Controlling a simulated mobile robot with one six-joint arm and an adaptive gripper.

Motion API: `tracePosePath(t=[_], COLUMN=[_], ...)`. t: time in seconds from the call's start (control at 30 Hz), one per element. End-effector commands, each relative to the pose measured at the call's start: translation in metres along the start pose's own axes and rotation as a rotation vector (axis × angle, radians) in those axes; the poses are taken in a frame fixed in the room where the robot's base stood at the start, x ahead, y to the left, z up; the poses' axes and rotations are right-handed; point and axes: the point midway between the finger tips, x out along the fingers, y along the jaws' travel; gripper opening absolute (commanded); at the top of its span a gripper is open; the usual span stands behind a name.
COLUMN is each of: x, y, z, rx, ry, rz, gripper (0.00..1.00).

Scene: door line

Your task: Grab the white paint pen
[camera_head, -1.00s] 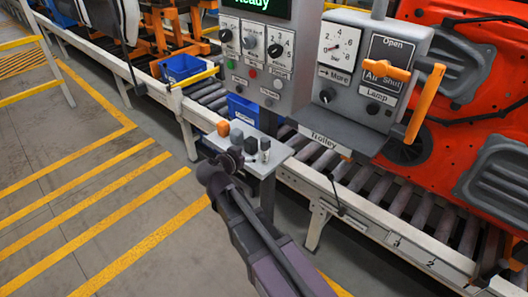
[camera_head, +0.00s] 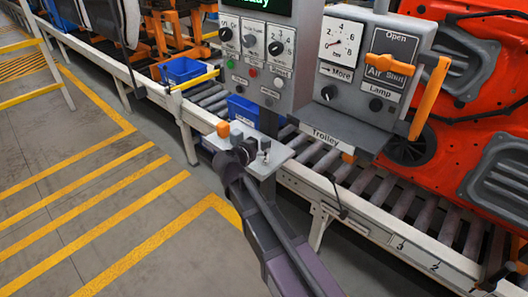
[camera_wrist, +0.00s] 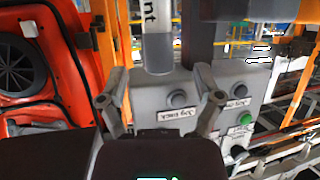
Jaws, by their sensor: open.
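The white paint pen (camera_wrist: 157,25) is upright and close up in the wrist view. It has a white barrel with dark letters ending in "nt" and a grey lower part; its top is cut off. My gripper (camera_wrist: 160,88) is open, with one finger to each side of the pen's lower end in the picture. I cannot tell whether the pen is between the fingers or beyond them. In the head view my gripper (camera_head: 250,152) is over a small grey shelf (camera_head: 284,155), partly hiding the small things on it. A small pale-topped cylinder there may be the pen.
An orange knob-like thing (camera_head: 223,129) stands at the shelf's left. A control panel (camera_head: 255,60) and a gauge box (camera_head: 365,75) rise behind it. A grey button box (camera_wrist: 175,100) shows in the wrist view. A roller conveyor (camera_head: 385,205) runs behind; open floor lies left.

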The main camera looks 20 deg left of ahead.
Motion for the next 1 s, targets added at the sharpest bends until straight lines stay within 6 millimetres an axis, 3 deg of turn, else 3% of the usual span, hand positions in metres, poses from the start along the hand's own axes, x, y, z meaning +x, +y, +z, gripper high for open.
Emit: tracePosePath(t=[0.53, 1.0], x=[0.049, 0.052], y=[0.001, 0.001], z=[-0.001, -0.002], rx=[0.000, 0.000], ry=[0.000, 0.000], rz=[0.001, 0.000], gripper=[0.83, 0.83])
